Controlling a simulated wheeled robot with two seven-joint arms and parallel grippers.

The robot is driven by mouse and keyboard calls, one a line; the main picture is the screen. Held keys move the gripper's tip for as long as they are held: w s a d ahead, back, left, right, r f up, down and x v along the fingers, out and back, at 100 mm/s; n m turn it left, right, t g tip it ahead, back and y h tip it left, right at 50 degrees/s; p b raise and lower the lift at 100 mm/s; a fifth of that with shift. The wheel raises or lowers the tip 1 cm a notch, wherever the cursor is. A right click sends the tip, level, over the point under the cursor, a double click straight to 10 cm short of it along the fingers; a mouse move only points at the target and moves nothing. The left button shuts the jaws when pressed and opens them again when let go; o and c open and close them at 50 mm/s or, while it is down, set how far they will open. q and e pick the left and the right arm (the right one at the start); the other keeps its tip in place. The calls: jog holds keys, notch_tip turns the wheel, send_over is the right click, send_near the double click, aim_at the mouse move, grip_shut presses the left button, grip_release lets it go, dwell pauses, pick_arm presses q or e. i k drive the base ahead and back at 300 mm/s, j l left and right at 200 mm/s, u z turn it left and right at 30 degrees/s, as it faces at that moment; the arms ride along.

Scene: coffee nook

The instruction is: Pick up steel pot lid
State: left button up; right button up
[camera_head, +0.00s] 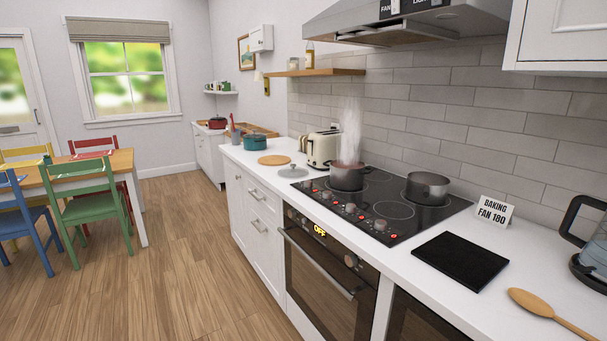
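A steel-grey pot lid (293,172) with a small knob lies flat on the white counter, just left of the cooktop. A dark steel pot (348,178) stands on the left part of the cooktop, with steam rising from it and reddish contents. A second steel pot (427,188) stands on the cooktop's right part, with no lid on it. Neither of my grippers is in view.
The black cooktop (394,210) has red-lit knobs. A cream toaster (323,149), a round wooden board (274,160) and a teal pot (257,143) stand near the lid. A black mat (460,261), a sign (494,211), a wooden spoon (545,309) and a kettle (594,255) are right.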

aim_at(293, 172)
jog(key=i+j, duration=0.25)
jog(key=i, duration=0.3)
jog(key=i+j+u, duration=0.1)
jog(key=i+j, duration=0.15)
jog(key=i, duration=0.3)
jog(key=i+j, duration=0.2)
jog(key=i, duration=0.4)
jog(key=i+j+u, duration=0.1)
jog(key=i, duration=0.45)
jog(key=i+j, duration=0.25)
jog(key=i, duration=0.35)
jog(key=u, duration=0.05)
